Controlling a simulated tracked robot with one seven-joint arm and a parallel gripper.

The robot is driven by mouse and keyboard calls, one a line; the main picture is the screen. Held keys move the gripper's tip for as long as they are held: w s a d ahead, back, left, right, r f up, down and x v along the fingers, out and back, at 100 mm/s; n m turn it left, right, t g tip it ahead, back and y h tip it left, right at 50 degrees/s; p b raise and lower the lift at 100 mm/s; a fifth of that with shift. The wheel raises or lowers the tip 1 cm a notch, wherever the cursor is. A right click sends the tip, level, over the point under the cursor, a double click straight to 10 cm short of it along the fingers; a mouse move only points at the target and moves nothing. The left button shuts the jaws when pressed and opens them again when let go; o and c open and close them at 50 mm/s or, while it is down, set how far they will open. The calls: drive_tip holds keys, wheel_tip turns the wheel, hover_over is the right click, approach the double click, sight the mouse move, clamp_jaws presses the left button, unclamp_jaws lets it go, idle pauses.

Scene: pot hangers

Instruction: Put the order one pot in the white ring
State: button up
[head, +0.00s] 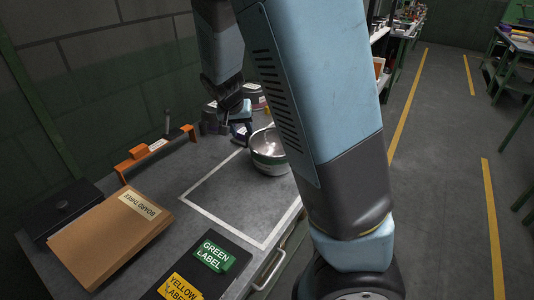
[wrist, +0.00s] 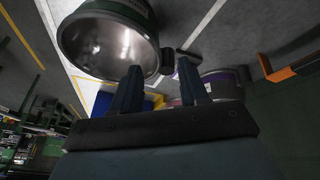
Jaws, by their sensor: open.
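A steel pot with a green band (head: 268,152) stands on the grey table inside a white outlined area, partly hidden by my arm in the head view. In the wrist view the pot (wrist: 108,45) is large, just beyond and left of the fingertips, with its bare inside showing. My gripper (wrist: 158,75) is open, with nothing between its two fingers. In the head view my gripper (head: 227,117) is above the table's far part, left of and behind the pot. A purple-banded pot (wrist: 222,84) shows right of the fingers. I cannot make out a white ring or an order marking.
An orange bracket (head: 130,162) with a white label stands at the table's back. A brown board (head: 110,235) marked "BOARD THREE" lies at left, beside a black box (head: 62,207). Green (head: 213,256) and yellow (head: 181,289) labels lie in front. The outlined area's left part is clear.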

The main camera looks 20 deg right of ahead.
sight(251, 143)
drive_tip(key=x, duration=0.3)
drive_tip(key=d+x, duration=0.1)
drive_tip(key=x, duration=0.3)
drive_tip(key=shift+d+r, duration=0.1)
drive_tip(key=shift+d, duration=0.05)
drive_tip(key=shift+w+x, duration=0.15)
drive_tip(key=shift+x, duration=1.55)
drive_tip(key=shift+w+x, duration=0.1)
drive_tip(key=shift+x, duration=1.55)
drive_tip(key=shift+r, duration=0.1)
drive_tip(key=shift+c, duration=0.3)
clamp_jaws()
